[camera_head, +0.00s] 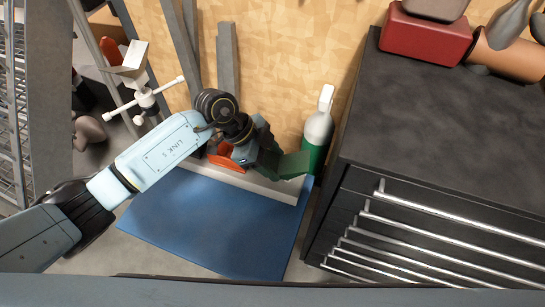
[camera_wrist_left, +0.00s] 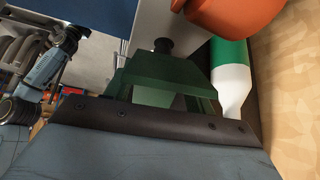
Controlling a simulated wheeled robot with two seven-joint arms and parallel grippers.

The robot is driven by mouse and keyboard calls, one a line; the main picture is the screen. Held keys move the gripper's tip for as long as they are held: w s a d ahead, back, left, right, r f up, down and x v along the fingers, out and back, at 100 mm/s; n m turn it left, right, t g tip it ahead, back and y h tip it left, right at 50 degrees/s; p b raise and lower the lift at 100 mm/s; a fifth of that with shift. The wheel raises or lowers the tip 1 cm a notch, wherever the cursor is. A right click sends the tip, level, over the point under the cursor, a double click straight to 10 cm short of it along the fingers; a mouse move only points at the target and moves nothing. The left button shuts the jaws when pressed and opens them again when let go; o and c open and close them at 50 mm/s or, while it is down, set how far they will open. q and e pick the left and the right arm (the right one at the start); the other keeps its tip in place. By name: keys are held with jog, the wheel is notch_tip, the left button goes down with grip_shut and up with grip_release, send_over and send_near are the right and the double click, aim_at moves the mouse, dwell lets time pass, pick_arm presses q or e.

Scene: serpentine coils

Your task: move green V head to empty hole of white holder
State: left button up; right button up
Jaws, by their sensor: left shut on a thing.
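My left gripper (camera_head: 270,158) reaches in over the far edge of the blue surface and is shut on the green V head (camera_head: 292,165). In the left wrist view the green V head (camera_wrist_left: 165,72) fills the middle, just beyond the gripper's dark palm. The white holder (camera_head: 240,180) is a long pale bar along the far edge of the blue surface, partly hidden by my arm. It also shows in the left wrist view (camera_wrist_left: 182,35), beside a small dark round part. I cannot tell whether that part is a hole or a stem. My right gripper is not in view.
An orange head (camera_head: 221,157) sits at the holder, close to my gripper. A green-and-white bottle (camera_head: 318,130) stands just right. A dark drawer cabinet (camera_head: 430,130) with metal handles blocks the right side. The blue surface (camera_head: 215,225) in front is clear.

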aim_at(273, 168)
pick_arm(q)
jog(key=shift+f+b, duration=0.35)
jog(key=shift+f, duration=0.45)
jog(key=shift+f, duration=0.25)
jog(key=shift+f, duration=0.5)
jog(key=shift+f, duration=0.1)
jog(key=o, duration=1.3)
jog(key=shift+f, duration=0.1)
jog(key=shift+o, duration=0.4)
jog(key=shift+s, duration=0.1)
jog(key=shift+f, duration=0.15)
